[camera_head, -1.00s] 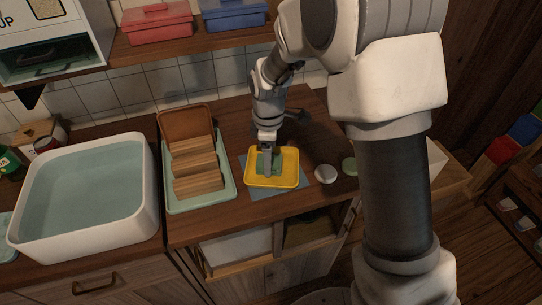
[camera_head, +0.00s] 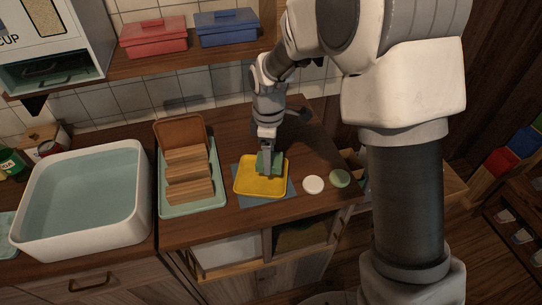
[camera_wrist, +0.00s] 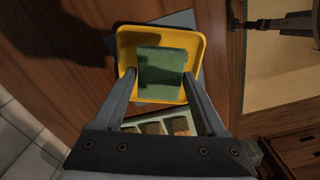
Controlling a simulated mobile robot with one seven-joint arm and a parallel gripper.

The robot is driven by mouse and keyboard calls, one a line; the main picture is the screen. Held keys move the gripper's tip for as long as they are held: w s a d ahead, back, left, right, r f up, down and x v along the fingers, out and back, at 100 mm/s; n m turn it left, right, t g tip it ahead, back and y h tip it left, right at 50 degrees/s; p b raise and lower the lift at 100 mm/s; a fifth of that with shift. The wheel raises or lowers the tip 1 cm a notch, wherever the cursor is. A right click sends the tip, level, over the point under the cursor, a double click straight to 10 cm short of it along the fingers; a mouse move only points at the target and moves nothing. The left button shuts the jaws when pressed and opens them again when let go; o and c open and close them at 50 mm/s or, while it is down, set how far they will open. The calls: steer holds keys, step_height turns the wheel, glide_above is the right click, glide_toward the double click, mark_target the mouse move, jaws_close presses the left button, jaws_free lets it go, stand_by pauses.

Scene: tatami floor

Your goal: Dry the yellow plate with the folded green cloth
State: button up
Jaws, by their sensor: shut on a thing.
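The yellow plate (camera_head: 249,186) is a rectangular dish with a raised rim, lying on a blue-grey mat (camera_head: 281,197) on the wooden counter. It also shows in the wrist view (camera_wrist: 194,46). My gripper (camera_head: 268,168) points down over the plate's upper right part. It is shut on the folded green cloth (camera_wrist: 162,70), which sits between the two fingers inside the plate's outline. The cloth (camera_head: 262,158) is partly hidden by the fingers in the head view. I cannot tell how firmly the cloth touches the plate.
A wooden rack on a pale green tray (camera_head: 222,200) stands left of the plate. A white basin of water (camera_head: 148,215) is further left. A white disc (camera_head: 314,185) and a green disc (camera_head: 340,178) lie to the right. Red and blue boxes sit on the shelf above.

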steer(key=shift+r+p, duration=0.9)
steer(key=shift+r, duration=0.55)
steer(key=shift+w, duration=0.1)
